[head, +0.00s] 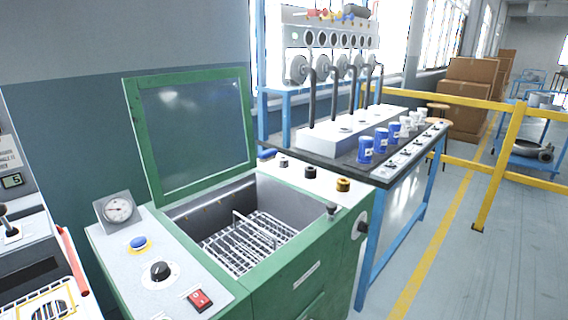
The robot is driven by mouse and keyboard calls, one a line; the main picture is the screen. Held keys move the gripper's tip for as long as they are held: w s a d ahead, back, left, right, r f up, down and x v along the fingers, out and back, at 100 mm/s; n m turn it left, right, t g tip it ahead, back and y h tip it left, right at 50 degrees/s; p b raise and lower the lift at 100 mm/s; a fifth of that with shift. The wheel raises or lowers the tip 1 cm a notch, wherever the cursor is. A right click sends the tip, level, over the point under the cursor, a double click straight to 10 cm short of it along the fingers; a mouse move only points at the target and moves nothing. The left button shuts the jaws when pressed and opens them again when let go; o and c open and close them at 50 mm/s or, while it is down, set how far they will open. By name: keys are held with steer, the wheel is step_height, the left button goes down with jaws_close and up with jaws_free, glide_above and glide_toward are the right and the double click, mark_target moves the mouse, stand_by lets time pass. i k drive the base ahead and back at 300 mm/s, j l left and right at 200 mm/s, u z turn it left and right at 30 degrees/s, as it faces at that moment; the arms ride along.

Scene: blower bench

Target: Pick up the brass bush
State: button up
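A short brass-coloured cylinder with a dark centre, which looks like the brass bush (343,185), stands on the pale right-hand top ledge of the green machine (330,262). It is the rightmost of three small parts in a row there. Nothing touches the brass bush. My gripper is not in view.
The machine's lid (196,130) stands open over a cavity with a wire basket (245,245). Behind is a bench (385,170) with blue and white cups. A yellow rail (500,165) stands right of open floor.

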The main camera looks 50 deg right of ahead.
mark_target(343, 185)
steer(key=l+z, duration=0.3)
steer(key=l, duration=0.4)
steer(key=i+l+z, duration=0.1)
steer(key=l+z, duration=0.2)
steer(key=l, duration=0.35)
